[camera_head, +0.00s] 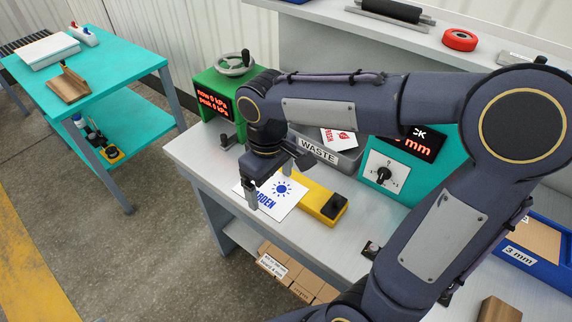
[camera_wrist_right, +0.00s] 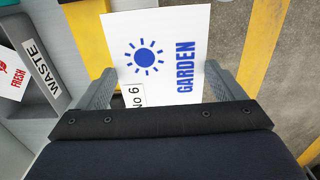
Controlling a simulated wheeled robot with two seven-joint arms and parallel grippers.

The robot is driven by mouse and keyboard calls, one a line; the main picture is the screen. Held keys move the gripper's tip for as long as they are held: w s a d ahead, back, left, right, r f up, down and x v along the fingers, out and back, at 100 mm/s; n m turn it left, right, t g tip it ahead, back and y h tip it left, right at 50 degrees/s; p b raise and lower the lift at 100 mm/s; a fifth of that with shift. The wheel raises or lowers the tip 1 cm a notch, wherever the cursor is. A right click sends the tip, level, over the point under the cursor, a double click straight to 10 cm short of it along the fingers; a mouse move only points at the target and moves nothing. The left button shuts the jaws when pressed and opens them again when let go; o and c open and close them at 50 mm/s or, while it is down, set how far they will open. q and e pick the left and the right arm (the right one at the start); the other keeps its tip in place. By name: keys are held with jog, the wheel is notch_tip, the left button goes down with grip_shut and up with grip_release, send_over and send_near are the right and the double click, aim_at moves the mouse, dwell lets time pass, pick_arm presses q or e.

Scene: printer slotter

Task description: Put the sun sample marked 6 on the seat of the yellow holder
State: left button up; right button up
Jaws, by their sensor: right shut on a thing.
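The sun sample (camera_head: 273,191) is a white card with a blue sun and the word GARDEN. The right wrist view shows it (camera_wrist_right: 158,50) with a label reading "No 6" at its lower edge. My right gripper (camera_head: 277,178) is shut on this card by its edges, one finger on each side. The yellow holder (camera_head: 308,198), with a black block at its near right end, lies on the grey bench. The card overlaps the holder's left side in the head view; I cannot tell whether they touch. My left gripper is not in view.
A grey WASTE bin (camera_head: 322,156) with a red-printed FRESH card (camera_head: 338,139) stands behind the holder. A green press (camera_head: 218,95) is at the back left and a teal gauge box (camera_head: 408,176) is right of the bin. A blue tray (camera_head: 538,262) is at the far right.

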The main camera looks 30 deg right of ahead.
jog(key=w+d+f+p, duration=0.2)
jog(key=w+d+f, duration=0.5)
jog(key=w+d, duration=0.1)
jog(key=shift+w+f, duration=0.1)
jog(key=shift+f, duration=0.3)
jog(key=shift+w+d+f, duration=0.3)
jog(key=shift+d+f, duration=0.05)
jog(key=shift+f, duration=0.15)
jog(key=f, duration=0.2)
jog(key=f+p, duration=0.1)
jog(key=shift+w+d+f, duration=0.15)
jog(key=shift+w+d, duration=0.05)
jog(key=shift+d, duration=0.05)
jog(key=shift+f, duration=0.25)
jog(key=shift+c, duration=0.9)
jog(key=o, duration=0.9)
jog(key=shift+c, duration=0.2)
